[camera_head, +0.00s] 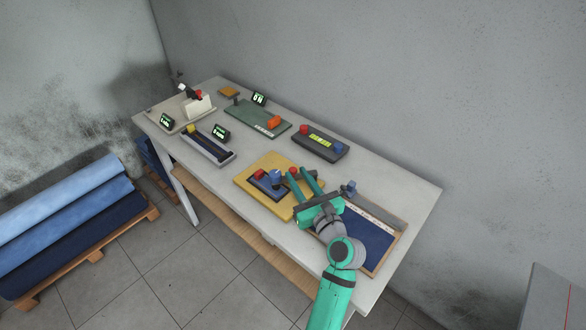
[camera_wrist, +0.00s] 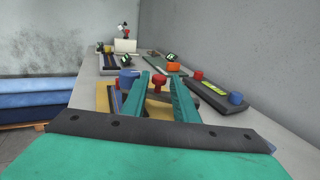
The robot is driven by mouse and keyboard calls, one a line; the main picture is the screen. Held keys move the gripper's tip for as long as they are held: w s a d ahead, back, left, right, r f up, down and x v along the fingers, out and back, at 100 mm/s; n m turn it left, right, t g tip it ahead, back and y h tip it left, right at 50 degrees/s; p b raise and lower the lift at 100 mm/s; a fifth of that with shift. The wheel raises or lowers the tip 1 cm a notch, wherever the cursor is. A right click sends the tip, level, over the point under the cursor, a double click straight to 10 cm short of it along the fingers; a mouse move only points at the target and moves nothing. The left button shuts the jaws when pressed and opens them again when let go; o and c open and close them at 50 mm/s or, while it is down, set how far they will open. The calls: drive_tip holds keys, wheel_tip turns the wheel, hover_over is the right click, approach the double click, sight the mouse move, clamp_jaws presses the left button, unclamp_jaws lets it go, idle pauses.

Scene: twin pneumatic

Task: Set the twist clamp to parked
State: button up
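No part carries a readable name, so I cannot tell for sure which is the twist clamp. Nearest my gripper (camera_head: 299,173) is a yellow board (camera_head: 250,187) with a blue-grey block, a red knob (camera_head: 260,173) and a round blue knob (camera_head: 277,174). A further red knob (camera_head: 293,170) is by my fingertips. In the wrist view, a red knob (camera_wrist: 159,80) on a dark bar shows between my two teal fingers (camera_wrist: 160,76). The fingers are apart; contact with it cannot be told. The blue knob (camera_wrist: 129,76) is left of them. My gripper hides the board's right side.
A dark box (camera_head: 320,146) with red and blue buttons stands behind the board. A green plate (camera_head: 250,118) with an orange part and a grey slider unit (camera_head: 208,148) lie farther left. A blue-lined tray (camera_head: 368,236) is right, beside my arm. The wall runs behind the table.

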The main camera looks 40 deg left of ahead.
sight(295, 172)
drive_tip(key=shift+x, duration=2)
clamp_jaws()
